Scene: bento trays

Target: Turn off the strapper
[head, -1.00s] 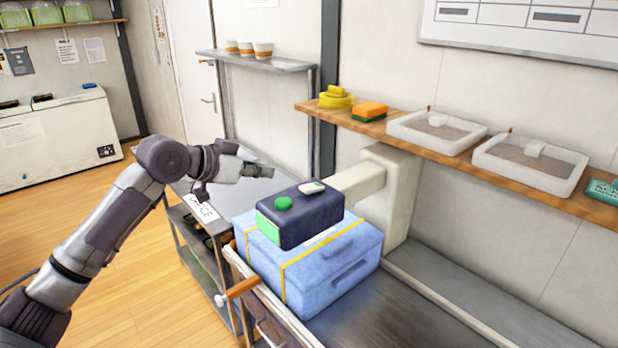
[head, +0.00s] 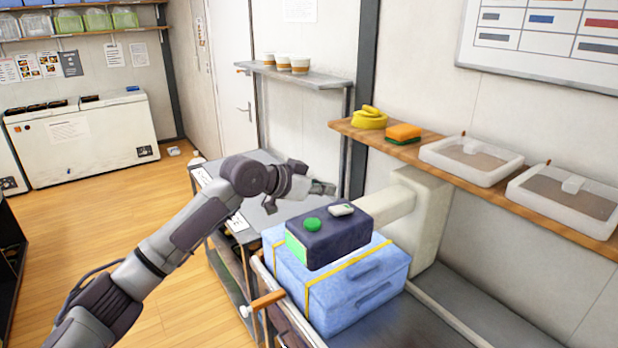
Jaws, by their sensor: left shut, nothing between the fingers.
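The strapper (head: 345,247) is a dark box-shaped head on a cream arm and column (head: 423,222). Its top carries a round green button (head: 312,224) and a small white switch or button (head: 342,210), and its front end shows a green panel. It sits over a blue lidded box (head: 352,302) with yellow straps. My left gripper (head: 325,188) is shut and empty. In the picture it is just above and behind the strapper's head, over the grey cart; it appears apart from the strapper. My right gripper is not in view.
A wooden shelf (head: 450,166) on the right holds a yellow item, an orange sponge (head: 403,132) and two white trays. A grey cart (head: 262,217) stands behind the strapper. A metal shelf (head: 300,76) with cups hangs above.

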